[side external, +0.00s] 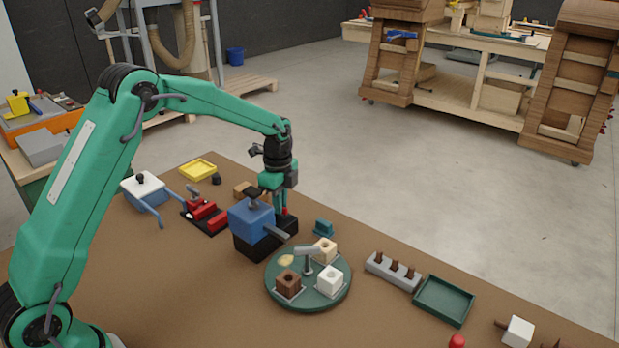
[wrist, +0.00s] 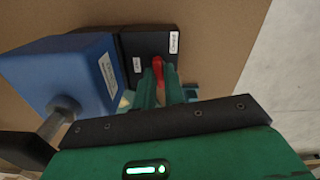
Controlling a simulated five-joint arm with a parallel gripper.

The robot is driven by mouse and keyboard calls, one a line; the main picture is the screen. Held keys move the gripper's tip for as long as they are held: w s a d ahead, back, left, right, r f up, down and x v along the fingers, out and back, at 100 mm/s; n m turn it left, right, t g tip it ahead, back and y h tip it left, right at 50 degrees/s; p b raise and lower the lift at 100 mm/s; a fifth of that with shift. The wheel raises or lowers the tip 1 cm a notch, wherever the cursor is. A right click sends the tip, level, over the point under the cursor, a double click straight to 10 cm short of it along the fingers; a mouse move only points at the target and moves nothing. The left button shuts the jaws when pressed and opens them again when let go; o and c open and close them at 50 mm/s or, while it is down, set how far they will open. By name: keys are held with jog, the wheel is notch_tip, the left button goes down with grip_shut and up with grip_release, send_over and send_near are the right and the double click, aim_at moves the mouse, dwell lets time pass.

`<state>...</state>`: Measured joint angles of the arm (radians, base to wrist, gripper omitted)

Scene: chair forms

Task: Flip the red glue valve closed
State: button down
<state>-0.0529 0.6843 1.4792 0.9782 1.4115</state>
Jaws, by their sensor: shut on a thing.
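The red glue valve lever (wrist: 158,65) shows at my gripper's fingertips in the wrist view, on a black block with small white labels (wrist: 137,66). In the side external view a small red part of the valve (side external: 285,211) shows below the fingers. My gripper (side external: 280,208) points down over the black base (side external: 250,245), behind the blue glue tank (side external: 251,216). Its green fingers (wrist: 160,84) are shut on the red lever. The lever's lower part is hidden by the fingers, and the label text is too small to read surely.
A green round turntable (side external: 275,292) holding brown, white and tan blocks stands just in front of the tank. A red clamp (side external: 203,212) is to the left. A grey peg rack (side external: 380,270) and an empty green tray (side external: 443,300) lie to the right.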

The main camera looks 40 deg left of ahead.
jog(key=shift+r+m, duration=0.1)
jog(key=shift+m, duration=1.1)
jog(key=c, duration=1.5)
grip_release()
jog(key=shift+r, duration=0.1)
jog(key=shift+r, duration=3.8)
